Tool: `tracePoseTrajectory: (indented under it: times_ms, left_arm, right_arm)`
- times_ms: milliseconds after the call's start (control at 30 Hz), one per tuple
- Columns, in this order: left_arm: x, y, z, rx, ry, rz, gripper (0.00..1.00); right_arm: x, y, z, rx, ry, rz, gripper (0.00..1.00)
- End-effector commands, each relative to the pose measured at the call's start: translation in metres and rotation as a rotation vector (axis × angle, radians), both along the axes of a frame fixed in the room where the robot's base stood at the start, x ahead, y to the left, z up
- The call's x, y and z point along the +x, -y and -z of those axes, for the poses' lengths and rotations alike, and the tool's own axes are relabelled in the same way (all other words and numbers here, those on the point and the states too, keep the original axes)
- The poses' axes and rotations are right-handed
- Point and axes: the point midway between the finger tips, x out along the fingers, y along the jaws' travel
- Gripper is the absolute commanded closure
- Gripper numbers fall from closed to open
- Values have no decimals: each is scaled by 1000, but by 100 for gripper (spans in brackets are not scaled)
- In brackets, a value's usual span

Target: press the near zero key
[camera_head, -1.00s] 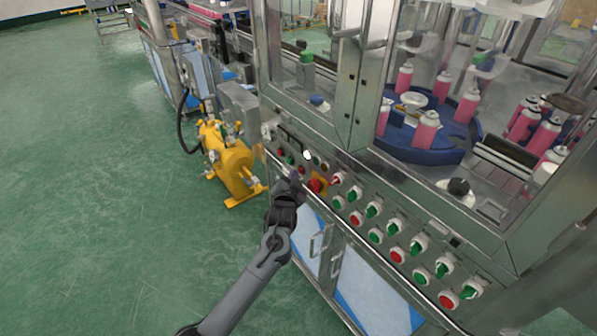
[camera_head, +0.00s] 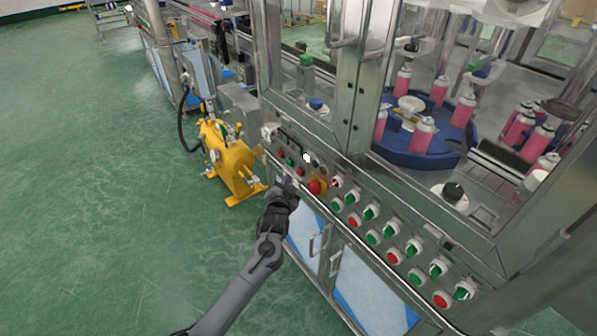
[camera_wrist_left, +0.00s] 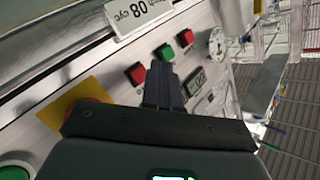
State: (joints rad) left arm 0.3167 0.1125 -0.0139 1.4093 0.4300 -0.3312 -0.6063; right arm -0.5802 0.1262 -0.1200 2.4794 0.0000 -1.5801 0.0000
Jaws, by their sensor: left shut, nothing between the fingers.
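My left gripper (camera_head: 288,184) is shut and empty, in front of the upper left end of the machine's control panel, left of the red mushroom knob (camera_head: 315,187). In the left wrist view its closed fingers (camera_wrist_left: 164,72) point at the panel, among a red button (camera_wrist_left: 137,73), a green button (camera_wrist_left: 164,52) and another red button (camera_wrist_left: 186,37). A small dark display (camera_wrist_left: 195,81) sits just right of the fingers. I cannot make out a key marked zero; the fingers hide part of the panel by the display. Contact with the panel cannot be told. My right gripper is not in view.
A white label plate (camera_wrist_left: 138,14) sits above the buttons. Several green and red switches (camera_head: 393,257) run down the panel to the right. A yellow motor unit (camera_head: 228,160) stands left of the machine. Open green floor (camera_head: 90,220) lies to the left.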

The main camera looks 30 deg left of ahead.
Motion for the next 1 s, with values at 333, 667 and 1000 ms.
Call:
tracePoseTrajectory:
  times_ms: [333, 667, 1000]
  left_arm:
    - [-31, -11, -3, 1, -3, 0, 100]
    - [-37, -13, 0, 0, 0, 1, 100]
    - [-37, -13, -1, 0, 0, 1, 100]
  right_arm:
    - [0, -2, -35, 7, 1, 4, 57]
    - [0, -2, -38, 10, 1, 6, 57]
    - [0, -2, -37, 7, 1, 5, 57]
